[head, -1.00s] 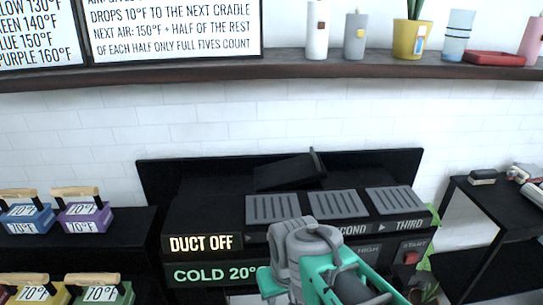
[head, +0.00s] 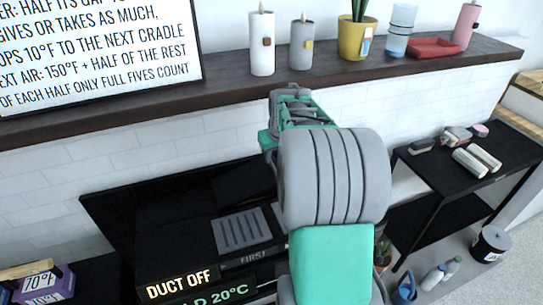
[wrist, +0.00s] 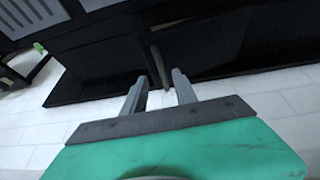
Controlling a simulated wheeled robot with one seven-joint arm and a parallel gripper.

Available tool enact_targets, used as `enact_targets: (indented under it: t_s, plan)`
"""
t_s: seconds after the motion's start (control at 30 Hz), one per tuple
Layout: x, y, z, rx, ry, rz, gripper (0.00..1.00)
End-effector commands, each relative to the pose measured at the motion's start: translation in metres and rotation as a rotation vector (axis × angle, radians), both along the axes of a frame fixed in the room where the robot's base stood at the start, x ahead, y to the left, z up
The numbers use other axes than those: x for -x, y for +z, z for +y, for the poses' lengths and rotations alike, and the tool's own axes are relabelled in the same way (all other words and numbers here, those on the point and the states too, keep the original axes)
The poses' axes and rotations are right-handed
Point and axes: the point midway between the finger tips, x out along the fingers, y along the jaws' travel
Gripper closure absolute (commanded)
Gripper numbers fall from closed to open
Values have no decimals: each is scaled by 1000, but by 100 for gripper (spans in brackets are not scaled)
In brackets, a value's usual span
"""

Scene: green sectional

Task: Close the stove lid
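The stove (head: 165,245) is black, with grey slotted plates on top and a lit "DUCT OFF" label on its front. Its black lid (head: 243,184) stands tilted up at the back; my arm hides much of it in the head view. The lid also shows in the wrist view (wrist: 215,42), with a thin dark handle (wrist: 158,62) along its edge. My gripper (wrist: 160,76) is open, with the handle between its two fingers and a gap visible on both sides. The fingertips are hidden in the head view.
A dark shelf (head: 130,95) with candles, a yellow pot (head: 356,38) and a red tray (head: 435,47) runs above the stove, close to my arm. A black side table (head: 480,160) with small items stands at right. A coloured block (head: 45,285) sits at lower left.

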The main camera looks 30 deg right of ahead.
Motion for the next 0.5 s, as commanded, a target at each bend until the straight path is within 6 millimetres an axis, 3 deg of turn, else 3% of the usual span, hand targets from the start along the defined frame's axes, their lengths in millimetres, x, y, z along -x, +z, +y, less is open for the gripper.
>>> enact_targets:
  t_s: [0.2,0.5]
  plan:
    - [-15,-38,-5,-2,0,3,66]
    - [-19,-52,-8,0,-2,0,66]
